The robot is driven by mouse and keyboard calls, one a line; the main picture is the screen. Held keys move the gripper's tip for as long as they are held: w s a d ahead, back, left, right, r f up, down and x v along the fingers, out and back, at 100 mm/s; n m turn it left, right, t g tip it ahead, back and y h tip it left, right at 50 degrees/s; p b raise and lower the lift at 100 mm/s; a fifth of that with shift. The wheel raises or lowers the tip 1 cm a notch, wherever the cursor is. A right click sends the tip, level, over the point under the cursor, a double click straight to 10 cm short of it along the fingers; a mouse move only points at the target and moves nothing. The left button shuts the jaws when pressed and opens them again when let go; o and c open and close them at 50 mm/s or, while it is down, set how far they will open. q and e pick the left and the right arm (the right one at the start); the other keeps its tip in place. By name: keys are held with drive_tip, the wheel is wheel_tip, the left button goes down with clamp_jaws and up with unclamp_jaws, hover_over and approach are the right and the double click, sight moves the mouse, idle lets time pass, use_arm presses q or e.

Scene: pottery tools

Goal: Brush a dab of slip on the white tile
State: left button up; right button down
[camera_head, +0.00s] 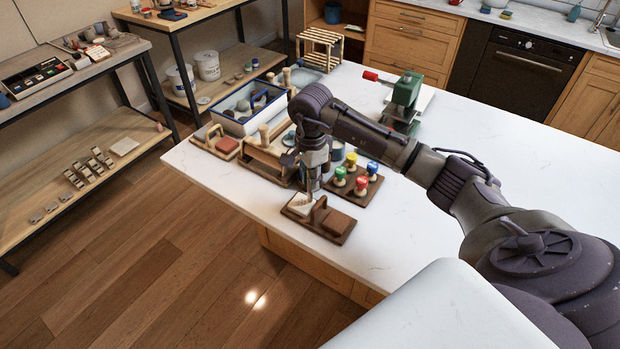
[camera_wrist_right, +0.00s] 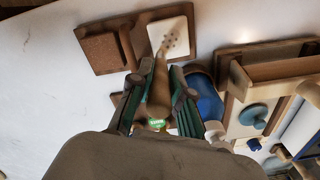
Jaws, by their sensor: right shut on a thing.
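The white tile (camera_head: 299,207) lies on a dark wooden board (camera_head: 325,228) near the table's front edge. In the right wrist view the white tile (camera_wrist_right: 181,30) bears several small dark dots. My right gripper (camera_head: 312,188) points down just over the tile. It is shut on a brown, brush-like tool (camera_wrist_right: 160,92), whose narrowing end reaches the tile's near edge in the picture. I cannot tell whether its tip touches the tile. A brown tile (camera_wrist_right: 103,47) and a wooden handle (camera_wrist_right: 127,46) share the board. My left gripper is out of view.
Pots with red, green, yellow and blue tops (camera_head: 351,162) stand just behind the board. A wooden box (camera_head: 268,160) and a blue-rimmed tray (camera_head: 240,122) are further left. A green press (camera_head: 405,98) stands behind. The table's right side is clear.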

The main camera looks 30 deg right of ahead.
drive_tip(key=shift+s+f, duration=0.15)
drive_tip(key=shift+s, duration=0.05)
idle(0.4)
drive_tip(key=shift+w+d+r+p, duration=0.1)
drive_tip(key=shift+r+p, duration=1.8)
drive_tip(key=shift+r, duration=1.7)
